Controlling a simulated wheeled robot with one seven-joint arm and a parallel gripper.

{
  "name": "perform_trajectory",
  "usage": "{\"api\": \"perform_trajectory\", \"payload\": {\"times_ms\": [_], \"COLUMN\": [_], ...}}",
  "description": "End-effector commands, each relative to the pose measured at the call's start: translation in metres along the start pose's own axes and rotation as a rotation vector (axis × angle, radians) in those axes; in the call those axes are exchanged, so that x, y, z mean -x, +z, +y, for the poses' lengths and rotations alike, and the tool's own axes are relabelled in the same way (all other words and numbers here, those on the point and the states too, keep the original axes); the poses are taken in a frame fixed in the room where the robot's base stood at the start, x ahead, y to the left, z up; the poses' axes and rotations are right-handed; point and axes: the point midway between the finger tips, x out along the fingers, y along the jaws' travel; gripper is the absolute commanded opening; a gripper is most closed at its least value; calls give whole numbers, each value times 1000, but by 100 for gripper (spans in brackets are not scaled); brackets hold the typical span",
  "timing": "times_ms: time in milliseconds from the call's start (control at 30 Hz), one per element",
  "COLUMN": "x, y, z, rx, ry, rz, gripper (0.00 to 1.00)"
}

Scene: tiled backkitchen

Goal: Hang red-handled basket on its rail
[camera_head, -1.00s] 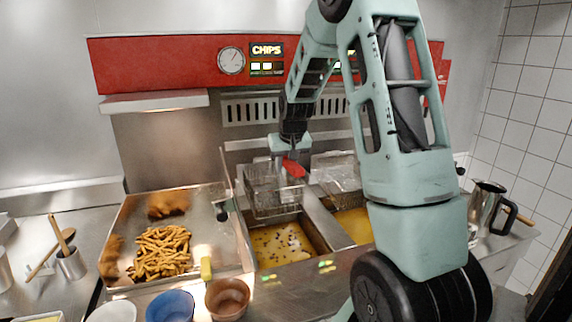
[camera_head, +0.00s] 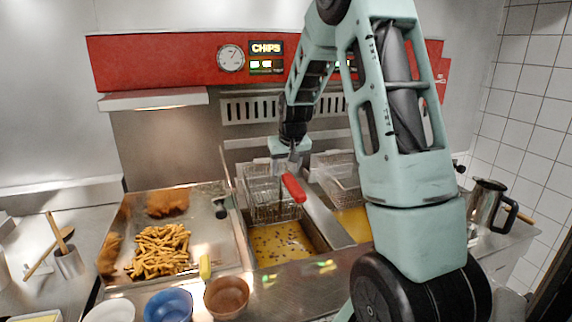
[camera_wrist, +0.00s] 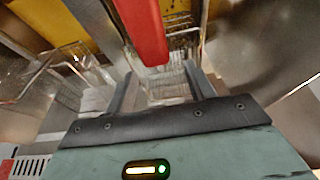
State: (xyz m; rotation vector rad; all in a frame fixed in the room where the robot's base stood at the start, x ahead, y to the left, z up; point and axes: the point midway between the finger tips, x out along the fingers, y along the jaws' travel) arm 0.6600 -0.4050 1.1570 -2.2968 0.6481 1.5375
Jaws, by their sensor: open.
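The red-handled basket (camera_head: 275,205) is a wire basket over the left fryer well. Its red handle (camera_head: 293,188) points toward the camera and slants down. My gripper (camera_head: 290,160) is just above and behind the handle, open. In the wrist view the red handle (camera_wrist: 147,28) lies beyond the spread fingers (camera_wrist: 162,85), with mesh (camera_wrist: 185,45) behind it. I cannot tell whether the fingers touch the basket. A horizontal metal rail (camera_head: 240,144) runs behind the wells; my gripper hides part of it. Whether the basket is hooked on it cannot be seen.
A second wire basket (camera_head: 338,178) is over the right well, close beside. Oil (camera_head: 280,240) with dark bits fills the left well. A tray of chips (camera_head: 160,250) is left. Bowls (camera_head: 168,304) line the front edge. A kettle (camera_head: 487,208) stands right.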

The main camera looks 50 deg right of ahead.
Motion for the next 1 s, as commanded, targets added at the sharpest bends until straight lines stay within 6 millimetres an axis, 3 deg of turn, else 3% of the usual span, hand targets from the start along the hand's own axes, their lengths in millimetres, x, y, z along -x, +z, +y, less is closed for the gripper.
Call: {"api": "perform_trajectory", "payload": {"times_ms": [233,700,1000], "x": [22,129,169], "y": [-1,-1,0], "z": [0,0,0], "rx": [1,1,0], "ry": [0,0,0], "rz": [6,8,4], "gripper": [54,54,54]}}
